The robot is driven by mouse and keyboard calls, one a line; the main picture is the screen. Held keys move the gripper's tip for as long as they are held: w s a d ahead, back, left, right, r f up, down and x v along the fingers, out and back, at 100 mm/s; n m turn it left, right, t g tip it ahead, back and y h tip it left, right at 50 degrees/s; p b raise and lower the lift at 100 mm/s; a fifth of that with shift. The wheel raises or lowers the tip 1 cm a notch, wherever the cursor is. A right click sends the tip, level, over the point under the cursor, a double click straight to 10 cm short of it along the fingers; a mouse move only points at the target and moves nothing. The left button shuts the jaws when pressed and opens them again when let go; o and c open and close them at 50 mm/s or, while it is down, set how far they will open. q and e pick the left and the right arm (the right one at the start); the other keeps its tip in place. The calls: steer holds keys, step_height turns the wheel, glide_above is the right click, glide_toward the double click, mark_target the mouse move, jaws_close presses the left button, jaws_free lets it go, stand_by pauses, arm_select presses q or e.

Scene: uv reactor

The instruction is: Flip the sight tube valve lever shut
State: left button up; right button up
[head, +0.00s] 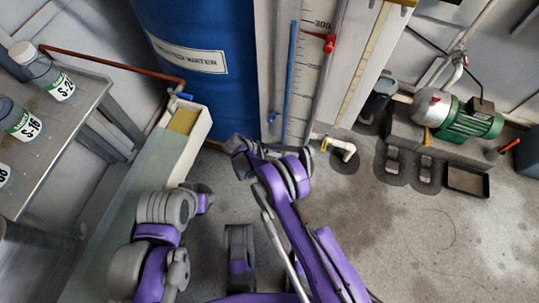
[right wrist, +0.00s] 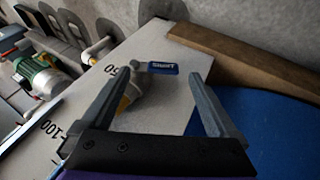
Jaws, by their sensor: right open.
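In the right wrist view, a pale gauge panel (right wrist: 185,60) carries scale marks and a small blue label (right wrist: 163,67) that seems to read SHUT. A yellow piece with a grey body (right wrist: 128,97), probably the sight tube valve and its lever, stands beside the left finger. My right gripper (right wrist: 155,92) is open, with its fingers around this area; contact is unclear. In the head view the gauge panel (head: 283,75) stands upright, but my right arm's wrist covers its lower part, hiding the valve and gripper fingertips. My left arm is at lower left; its fingers cannot be made out.
A blue treated-water tank (head: 195,35) stands left of the panel. A white pipe elbow (head: 342,148) rises from the floor just right of it. A green pump (head: 470,118) sits further right. A shelf with bottles (head: 85,100) is at left.

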steer(key=shift+x, duration=0.9)
steer(key=c, duration=1.4)
steer(key=shift+o, duration=0.2)
steer(key=shift+s+d+r+m+t+y+p, duration=0.15)
steer(key=shift+r+t+y+p, duration=0.15)
steer(key=shift+y, duration=0.55)
steer(key=shift+w+d+r+m+t+y+p, duration=0.1)
steer(key=shift+r+m+t+y+p, duration=0.2)
steer(key=shift+y, duration=0.5)
steer(key=shift+s+d+r+m+t+y+p, duration=0.1)
steer(key=shift+r+t+y+p, duration=0.2)
steer(key=shift+y, duration=0.55)
steer(key=shift+r, duration=0.1)
steer(key=o, duration=1.4)
steer(key=shift+c, duration=0.2)
